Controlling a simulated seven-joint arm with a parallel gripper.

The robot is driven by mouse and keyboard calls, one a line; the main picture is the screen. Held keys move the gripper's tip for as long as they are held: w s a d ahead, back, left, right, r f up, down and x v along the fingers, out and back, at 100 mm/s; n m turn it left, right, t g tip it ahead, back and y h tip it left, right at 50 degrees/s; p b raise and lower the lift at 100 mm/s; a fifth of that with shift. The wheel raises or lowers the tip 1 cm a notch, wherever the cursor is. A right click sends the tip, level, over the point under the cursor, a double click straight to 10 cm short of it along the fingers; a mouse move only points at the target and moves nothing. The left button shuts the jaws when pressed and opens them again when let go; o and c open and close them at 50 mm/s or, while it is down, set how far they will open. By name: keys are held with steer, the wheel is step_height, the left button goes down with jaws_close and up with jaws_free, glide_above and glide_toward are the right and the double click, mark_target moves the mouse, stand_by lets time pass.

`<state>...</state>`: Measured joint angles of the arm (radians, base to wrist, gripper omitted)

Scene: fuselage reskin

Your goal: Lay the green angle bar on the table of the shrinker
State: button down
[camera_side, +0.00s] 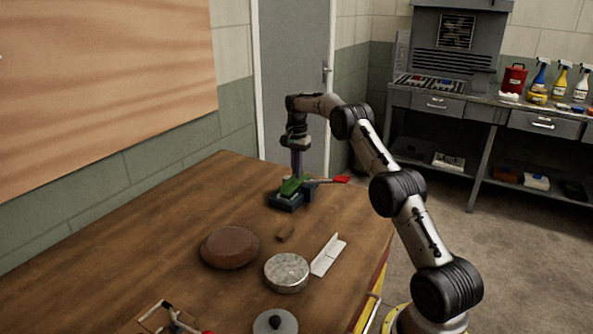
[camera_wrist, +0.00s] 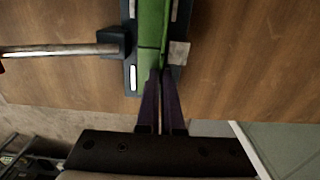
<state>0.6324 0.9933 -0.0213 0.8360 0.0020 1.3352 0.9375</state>
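The green angle bar (camera_side: 291,186) lies along the top of the shrinker (camera_side: 287,203), a small dark machine with a red-tipped lever (camera_side: 341,180) pointing right. In the wrist view the bar (camera_wrist: 150,40) runs up the picture between the dark sides of the shrinker (camera_wrist: 131,75). My gripper (camera_side: 297,174) points straight down over it. In the wrist view the fingertips of my gripper (camera_wrist: 161,72) are close together, with the bar's thin upright edge between them. Whether the bar's underside fully touches the shrinker is hidden.
A grey lidded disc (camera_side: 275,322) sits at the front. The table's left part is clear.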

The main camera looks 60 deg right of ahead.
steer(key=shift+f, duration=0.75)
stand_by(0.5)
steer(key=c, duration=1)
jaws_free()
